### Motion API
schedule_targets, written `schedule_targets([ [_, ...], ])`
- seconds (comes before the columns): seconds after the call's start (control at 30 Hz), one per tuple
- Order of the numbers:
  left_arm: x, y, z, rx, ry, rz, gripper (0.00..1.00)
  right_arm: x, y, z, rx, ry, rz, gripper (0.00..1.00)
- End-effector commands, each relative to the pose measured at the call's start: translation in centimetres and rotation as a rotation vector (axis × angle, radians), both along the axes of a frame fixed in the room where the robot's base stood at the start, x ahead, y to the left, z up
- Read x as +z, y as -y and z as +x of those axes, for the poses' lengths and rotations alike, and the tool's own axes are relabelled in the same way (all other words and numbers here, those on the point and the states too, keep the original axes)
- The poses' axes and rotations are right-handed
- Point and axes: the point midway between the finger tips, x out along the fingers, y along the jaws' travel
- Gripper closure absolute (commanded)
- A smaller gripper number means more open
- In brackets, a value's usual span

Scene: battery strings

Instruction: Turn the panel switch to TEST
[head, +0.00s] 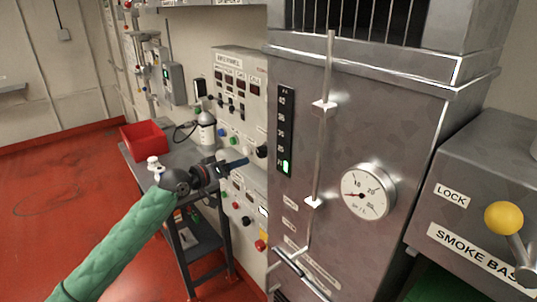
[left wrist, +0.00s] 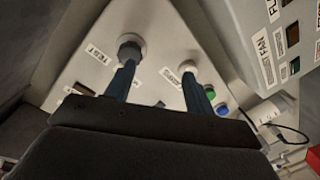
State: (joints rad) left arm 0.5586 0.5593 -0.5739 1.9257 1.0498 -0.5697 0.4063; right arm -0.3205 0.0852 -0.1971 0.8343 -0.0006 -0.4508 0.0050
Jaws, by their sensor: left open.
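The grey instrument panel (head: 238,65) stands left of the large metal cabinet in the head view. In the left wrist view, a dark round knob (left wrist: 131,46) sits on the pale panel face beside a label reading TEST (left wrist: 96,54). A lighter knob (left wrist: 187,67) with a small label is to its right. A black knob also shows in the head view (head: 262,152). My left gripper (head: 238,163) is open, its fingers pointing at the panel. In the left wrist view its fingertips (left wrist: 157,76) overlap the lower parts of both knobs; I cannot tell whether they touch. My right gripper is not in view.
A red bin (head: 144,136) and a white bottle (head: 206,130) stand on a grey cart by my left forearm. The metal cabinet (head: 400,110) with a round gauge (head: 368,191) and thin vertical rod (head: 325,110) is close on the right. Red floor is open at left.

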Motion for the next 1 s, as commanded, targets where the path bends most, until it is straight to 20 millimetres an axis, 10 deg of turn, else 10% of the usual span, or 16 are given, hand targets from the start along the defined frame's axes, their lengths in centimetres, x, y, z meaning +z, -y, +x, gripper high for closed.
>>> schedule_targets([
  [0.47, 2.9, 1.6, -1.6, -0.051, -0.238, -0.319, 0.46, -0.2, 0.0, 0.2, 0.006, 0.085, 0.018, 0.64],
  [1.0, 3.2, 6.1, 1.7, -0.05, -0.237, -0.318, 0.46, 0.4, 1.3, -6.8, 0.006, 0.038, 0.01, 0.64],
])
